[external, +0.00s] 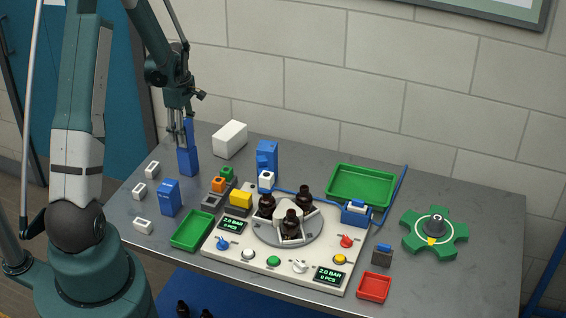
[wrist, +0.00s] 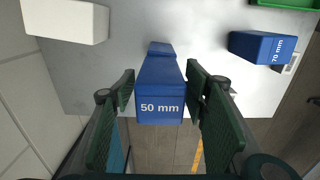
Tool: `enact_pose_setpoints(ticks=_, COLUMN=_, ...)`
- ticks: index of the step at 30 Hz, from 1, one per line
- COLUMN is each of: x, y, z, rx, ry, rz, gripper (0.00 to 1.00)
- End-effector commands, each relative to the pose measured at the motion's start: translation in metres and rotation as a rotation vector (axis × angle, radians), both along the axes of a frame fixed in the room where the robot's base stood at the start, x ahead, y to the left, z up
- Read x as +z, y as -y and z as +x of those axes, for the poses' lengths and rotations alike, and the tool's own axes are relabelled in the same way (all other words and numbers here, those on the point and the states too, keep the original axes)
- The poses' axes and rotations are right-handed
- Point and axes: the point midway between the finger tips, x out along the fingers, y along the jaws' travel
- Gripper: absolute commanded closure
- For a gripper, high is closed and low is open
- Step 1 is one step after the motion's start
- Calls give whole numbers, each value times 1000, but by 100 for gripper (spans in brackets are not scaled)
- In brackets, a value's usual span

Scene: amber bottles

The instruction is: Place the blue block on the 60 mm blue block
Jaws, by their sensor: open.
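A blue block marked "50 mm" (wrist: 160,80) stands upright between the fingers of my gripper (wrist: 158,92) in the wrist view. The fingers are open, one on each side, with narrow gaps to the block. In the external view my gripper (external: 181,130) points down around this block's upper part (external: 188,130). Below it is a wider blue block (external: 188,163), which the upper one seems to rest on; its far end shows in the wrist view (wrist: 160,48). No marking on this lower block is visible.
A blue block marked "70 mm" (wrist: 262,47) stands nearby, also in the external view (external: 170,198). A large white block (external: 230,138) stands behind. Several small white blocks lie at the table's left. A panel with amber bottles (external: 290,222) and a green tray (external: 192,230) are to the right.

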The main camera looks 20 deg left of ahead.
Motion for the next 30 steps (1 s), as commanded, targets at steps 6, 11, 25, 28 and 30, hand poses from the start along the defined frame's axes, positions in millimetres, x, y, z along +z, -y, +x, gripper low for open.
enact_pose_setpoints(ticks=6, x=25, y=0, z=0, rx=0, ry=0, rz=0, gripper=55)
enact_pose_setpoints(ticks=11, x=43, y=0, z=0, rx=0, ry=0, rz=0, gripper=55)
enact_pose_setpoints(ticks=25, x=92, y=0, z=0, rx=0, ry=0, rz=0, gripper=55)
enact_pose_setpoints(ticks=28, x=96, y=0, z=0, rx=0, ry=0, rz=0, gripper=55)
enact_pose_setpoints(ticks=30, x=98, y=0, z=0, rx=0, ry=0, rz=0, gripper=55)
